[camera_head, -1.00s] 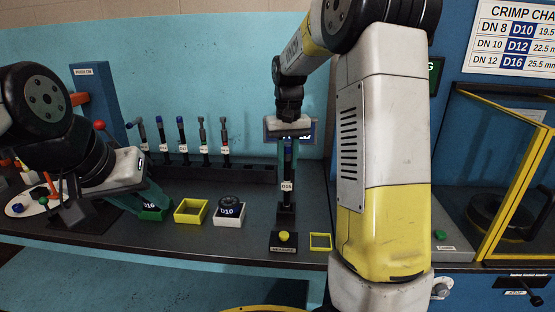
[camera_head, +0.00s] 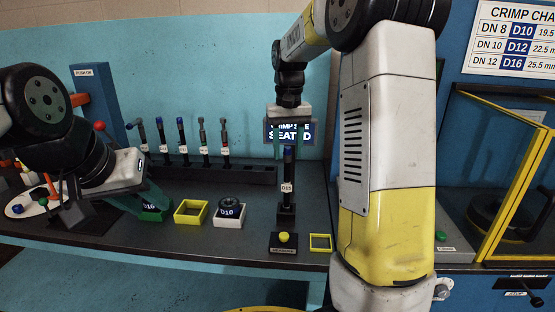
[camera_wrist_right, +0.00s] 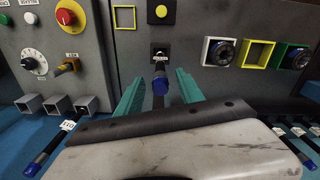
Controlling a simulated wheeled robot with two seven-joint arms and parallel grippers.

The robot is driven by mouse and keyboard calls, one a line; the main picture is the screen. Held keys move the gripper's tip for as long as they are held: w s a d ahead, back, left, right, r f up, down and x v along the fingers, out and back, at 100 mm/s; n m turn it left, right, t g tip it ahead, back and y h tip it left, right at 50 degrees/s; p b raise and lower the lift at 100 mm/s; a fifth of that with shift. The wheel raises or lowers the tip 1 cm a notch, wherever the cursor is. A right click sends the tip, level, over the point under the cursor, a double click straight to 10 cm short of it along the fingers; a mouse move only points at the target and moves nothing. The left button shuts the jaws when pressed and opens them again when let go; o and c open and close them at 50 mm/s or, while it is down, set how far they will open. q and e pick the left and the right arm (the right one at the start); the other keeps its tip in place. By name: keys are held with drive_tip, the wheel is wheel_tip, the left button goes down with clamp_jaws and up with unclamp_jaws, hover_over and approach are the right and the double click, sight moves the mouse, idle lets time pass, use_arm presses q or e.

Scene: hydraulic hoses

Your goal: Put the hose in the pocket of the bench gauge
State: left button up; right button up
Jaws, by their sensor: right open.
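The hose (camera_head: 287,168), dark with a blue upper end and a white tag that seems to read D15, stands upright in the small black pocket of the bench gauge (camera_head: 286,214). The gauge's display (camera_head: 304,132) behind it shows text ending in "SEATED", partly covered. My right gripper (camera_head: 288,150) is open above the hose, its green fingers on either side of the top end. In the right wrist view the hose's blue end (camera_wrist_right: 159,86) lies between the spread fingers, apart from both. My left gripper (camera_head: 150,198) is low at the left beside the green box; its finger gap is unclear.
A green box (camera_head: 153,214), a yellow box (camera_head: 190,212) and a white box marked D10 (camera_head: 229,218) line the bench. Several hoses stand in a rack (camera_head: 245,174) behind. A yellow button (camera_head: 284,237) and an empty yellow frame (camera_head: 320,242) are in front of the gauge.

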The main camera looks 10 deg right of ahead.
wheel_tip(320, 180, up, 8)
drive_tip(key=shift+f, duration=0.15)
drive_tip(key=shift+r, duration=0.3)
drive_tip(key=s+a+f+t+y, duration=0.1)
drive_tip(key=s+f+t, duration=0.1)
drive_tip(key=s, duration=1)
drive_tip(key=s+a+f+t+y, duration=0.1)
drive_tip(key=s+t, duration=0.3)
drive_tip(key=s, duration=0.8)
drive_tip(key=shift+f+n, duration=0.4)
drive_tip(key=shift+f, duration=0.4)
drive_tip(key=shift+a, duration=0.1)
